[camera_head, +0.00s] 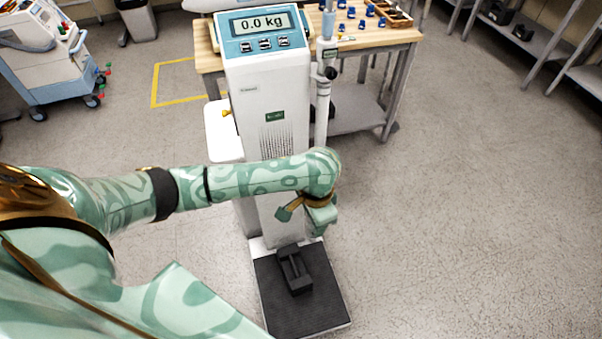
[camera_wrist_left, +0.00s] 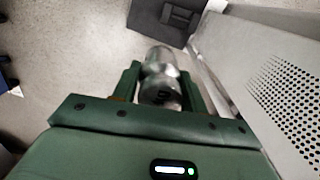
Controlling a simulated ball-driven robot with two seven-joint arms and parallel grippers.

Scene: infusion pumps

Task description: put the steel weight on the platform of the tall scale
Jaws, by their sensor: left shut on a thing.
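The tall scale (camera_head: 272,110) stands upright, its display reading 0.0 kg. Its dark platform (camera_head: 318,308) lies on the floor at the foot of the column and also shows at the top of the left wrist view (camera_wrist_left: 150,16). My left gripper (camera_wrist_left: 161,88) is shut on the shiny steel weight (camera_wrist_left: 160,62). In the head view my left gripper (camera_head: 318,212) hangs in front of the column, above the platform, and the weight is hidden. My right gripper is in neither view.
A black block with a handle (camera_head: 294,270) sits on the platform, with bare platform around it. A wooden-topped workbench (camera_head: 355,42) with small blue parts stands behind the scale. A medical cart (camera_head: 55,55) is at the far left. The floor at right is clear.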

